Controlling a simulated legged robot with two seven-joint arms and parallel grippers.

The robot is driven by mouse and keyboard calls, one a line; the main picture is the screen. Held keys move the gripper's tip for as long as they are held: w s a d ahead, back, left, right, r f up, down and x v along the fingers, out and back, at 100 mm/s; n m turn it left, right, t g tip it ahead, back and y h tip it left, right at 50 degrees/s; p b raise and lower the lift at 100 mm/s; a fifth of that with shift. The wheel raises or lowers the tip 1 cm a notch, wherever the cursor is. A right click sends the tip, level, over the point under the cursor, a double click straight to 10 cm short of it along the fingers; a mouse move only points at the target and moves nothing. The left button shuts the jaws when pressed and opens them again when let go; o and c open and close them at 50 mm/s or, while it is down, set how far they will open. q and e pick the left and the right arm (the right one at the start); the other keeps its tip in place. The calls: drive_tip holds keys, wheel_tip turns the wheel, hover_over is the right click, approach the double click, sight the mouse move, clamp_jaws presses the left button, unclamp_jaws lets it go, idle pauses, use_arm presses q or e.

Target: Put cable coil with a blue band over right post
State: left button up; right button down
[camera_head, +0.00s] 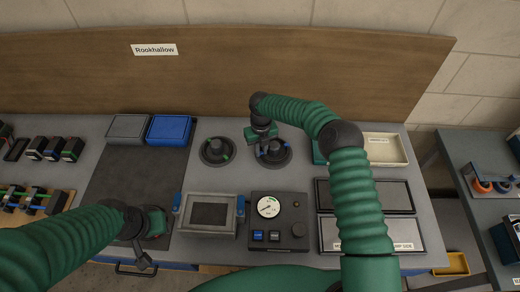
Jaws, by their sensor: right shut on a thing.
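Two round dark posts stand on the bench below the wooden back panel. The left post (217,147) has a dark ring with a green mark around it. My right gripper (263,147) points down at the right post and hides part of it. It is shut on the cable coil with a blue band (286,147), a dark ring with small blue marks showing at the right post. I cannot tell whether the coil rests on the base or is held just above it. My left gripper (155,222) is low at the left, over the dark mat; its jaws are unclear.
A grey bin (128,127) and a blue bin (169,129) stand at the back left. A screen fixture (209,214) and a gauge panel (279,221) stand in front of the posts. Trays (385,150) lie right, partly behind my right arm. The dark mat (120,180) has clear room.

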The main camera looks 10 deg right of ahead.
drive_tip(key=shift+d, duration=0.15)
use_arm(q)
drive_tip(key=shift+a, duration=0.3)
use_arm(e)
drive_tip(key=shift+a, duration=0.2)
use_arm(q)
drive_tip(key=shift+d+f+b, duration=0.15)
drive_tip(key=shift+f+b, duration=0.25)
drive_tip(key=shift+f, duration=0.05)
use_arm(e)
drive_tip(key=shift+d+f, duration=0.1)
drive_tip(key=shift+f, duration=0.4)
drive_tip(key=c, duration=1.6)
unclamp_jaws()
drive_tip(key=shift+c, duration=0.2)
